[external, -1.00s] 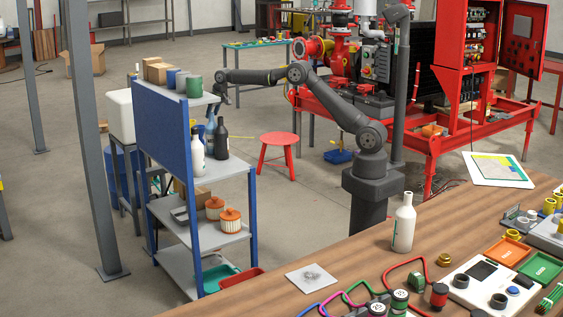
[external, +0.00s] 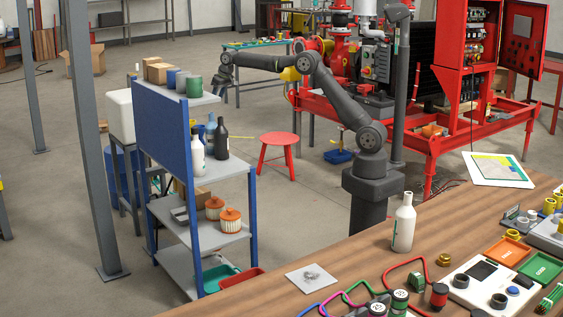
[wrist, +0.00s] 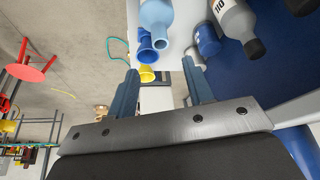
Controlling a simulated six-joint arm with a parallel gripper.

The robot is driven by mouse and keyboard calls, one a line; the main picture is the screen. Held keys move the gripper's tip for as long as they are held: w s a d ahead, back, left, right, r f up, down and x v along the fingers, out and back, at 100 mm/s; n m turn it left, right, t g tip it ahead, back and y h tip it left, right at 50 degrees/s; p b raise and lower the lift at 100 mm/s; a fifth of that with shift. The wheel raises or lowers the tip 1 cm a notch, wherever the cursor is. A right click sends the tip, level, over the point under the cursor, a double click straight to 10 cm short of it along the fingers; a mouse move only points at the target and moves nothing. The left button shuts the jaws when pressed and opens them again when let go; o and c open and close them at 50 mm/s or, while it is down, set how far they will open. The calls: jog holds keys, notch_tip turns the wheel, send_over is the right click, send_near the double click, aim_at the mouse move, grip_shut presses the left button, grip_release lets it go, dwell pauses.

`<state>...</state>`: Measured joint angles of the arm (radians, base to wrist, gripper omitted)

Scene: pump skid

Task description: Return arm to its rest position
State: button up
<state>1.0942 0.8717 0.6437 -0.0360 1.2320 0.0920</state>
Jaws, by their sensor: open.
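My gripper (external: 220,90) hangs at the shelf rack's right end, beside the top shelf (external: 203,99), with its jaws pointing down. In the wrist view my gripper (wrist: 161,84) is open, its two dark blue fingers apart, and I see nothing held between them. Beyond the fingertips are a blue funnel (wrist: 147,46), a yellow funnel (wrist: 147,74), a light blue bottle (wrist: 156,14) and a grey bottle (wrist: 233,18).
The blue-backed rack (external: 161,131) holds cans on top, a white bottle (external: 197,155) and a dark bottle (external: 221,140) below. A red stool (external: 278,140) stands right of it. The workbench (external: 262,290) is in front, and the red pump skid (external: 420,130) stands behind my arm.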

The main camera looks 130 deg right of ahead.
aim_at(212, 113)
jog(key=x, duration=1.1)
jog(key=shift+f, duration=0.2)
jog(key=shift+d+f, duration=0.2)
jog(key=shift+d, duration=0.05)
jog(key=shift+r, duration=1.9)
jog(key=shift+f, duration=0.1)
